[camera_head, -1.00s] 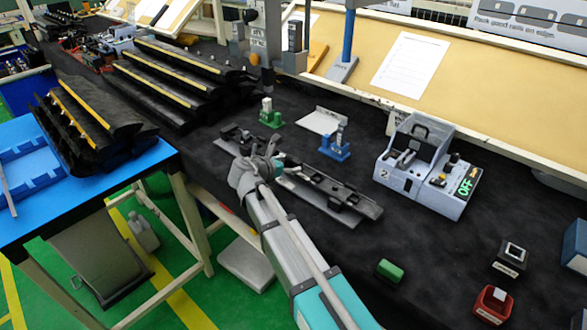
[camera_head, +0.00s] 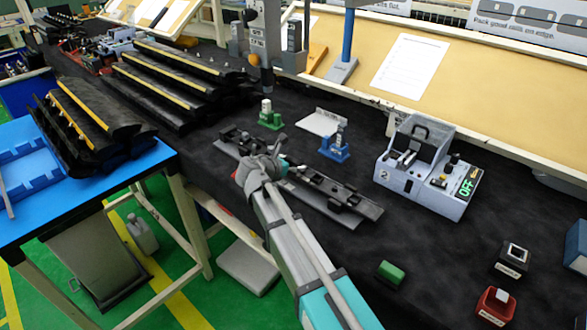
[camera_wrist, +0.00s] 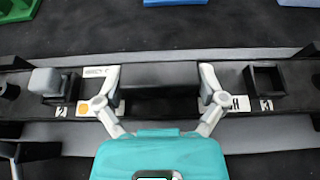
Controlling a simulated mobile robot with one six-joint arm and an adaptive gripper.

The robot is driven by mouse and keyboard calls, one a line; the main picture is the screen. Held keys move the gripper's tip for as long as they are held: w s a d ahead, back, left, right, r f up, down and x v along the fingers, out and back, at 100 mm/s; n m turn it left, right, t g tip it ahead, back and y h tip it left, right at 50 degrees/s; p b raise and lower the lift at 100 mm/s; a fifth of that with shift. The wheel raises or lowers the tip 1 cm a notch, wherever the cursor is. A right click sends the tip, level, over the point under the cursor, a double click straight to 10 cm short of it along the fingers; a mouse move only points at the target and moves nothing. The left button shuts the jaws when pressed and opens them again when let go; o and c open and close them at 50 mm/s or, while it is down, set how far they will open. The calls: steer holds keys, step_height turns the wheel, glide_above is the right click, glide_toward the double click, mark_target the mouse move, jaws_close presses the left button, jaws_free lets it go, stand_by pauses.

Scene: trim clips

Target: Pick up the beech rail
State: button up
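My gripper (camera_wrist: 160,80) is open over the long dark fixture (camera_wrist: 290,84). Its two fingers stand wide apart, one on each side of a plain dark middle stretch, with nothing visible held between them. In the head view my gripper (camera_head: 266,165) is over the left half of the grey and black fixture (camera_head: 345,202), seen from behind, so its fingers are largely hidden. I cannot make out a beech-coloured rail in either view.
A grey block (camera_wrist: 45,82) sits left of the fingers and a black square socket (camera_wrist: 265,80) right of them. Green (camera_head: 270,118) and blue (camera_head: 335,148) holders stand behind the fixture. A grey machine reading OFF (camera_head: 428,170) stands right. Black stepped racks (camera_head: 165,85) stand left.

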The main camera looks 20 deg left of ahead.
mark_target(293, 160)
steer(key=c, duration=0.7)
steer(key=shift+r, duration=0.1)
step_height(293, 160, up, 10)
steer(key=p, duration=1)
stand_by(0.4)
